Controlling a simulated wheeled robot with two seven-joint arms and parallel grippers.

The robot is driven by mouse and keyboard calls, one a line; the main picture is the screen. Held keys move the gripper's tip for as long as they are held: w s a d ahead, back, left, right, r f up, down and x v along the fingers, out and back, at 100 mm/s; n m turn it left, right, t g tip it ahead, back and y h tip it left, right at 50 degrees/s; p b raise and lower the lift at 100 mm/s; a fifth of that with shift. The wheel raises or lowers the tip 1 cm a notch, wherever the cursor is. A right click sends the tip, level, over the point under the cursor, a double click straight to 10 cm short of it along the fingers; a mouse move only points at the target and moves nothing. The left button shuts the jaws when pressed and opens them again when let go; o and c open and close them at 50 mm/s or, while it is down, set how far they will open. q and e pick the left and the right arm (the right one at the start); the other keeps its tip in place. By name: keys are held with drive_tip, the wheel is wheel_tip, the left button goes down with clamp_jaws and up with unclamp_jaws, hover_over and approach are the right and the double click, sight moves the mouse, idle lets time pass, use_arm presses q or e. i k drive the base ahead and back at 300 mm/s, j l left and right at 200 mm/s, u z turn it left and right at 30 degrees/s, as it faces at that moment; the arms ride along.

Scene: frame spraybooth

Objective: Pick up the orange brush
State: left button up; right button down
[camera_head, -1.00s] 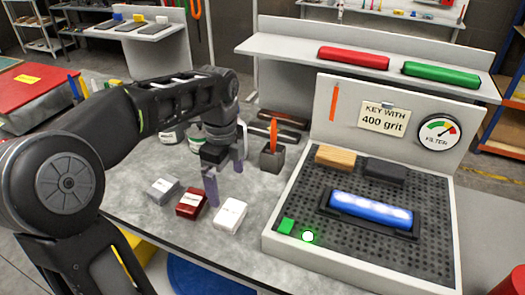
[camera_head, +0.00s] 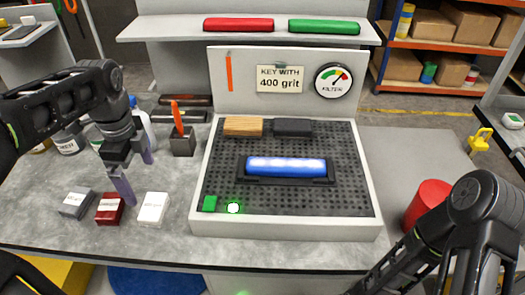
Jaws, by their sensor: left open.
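An orange, upright handle-like piece (camera_head: 177,117) stands in a small grey holder (camera_head: 183,144) on the bench, left of the perforated booth; its lower end is hidden in the holder. A flat orange strip (camera_head: 229,73) is on the booth's upright back panel. I cannot tell for sure which of them is the brush. My left gripper (camera_head: 135,172) is open and empty, its fingers pointing down left of the holder and above the small boxes, apart from both orange pieces. My right arm shows at the lower right, but its gripper is out of view.
Grey, dark red (camera_head: 110,209) and white (camera_head: 153,208) boxes lie in front of the left gripper. A bottle and jars stand behind it. The booth (camera_head: 290,228) holds a blue glossy bar (camera_head: 287,168), a wooden block and a dark block. A red cylinder (camera_head: 428,203) stands right.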

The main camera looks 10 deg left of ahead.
sight(176, 116)
drive_tip(key=j+z, duration=0.4)
drive_tip(key=k+j+z, duration=0.1)
drive_tip(key=j+z, duration=0.25)
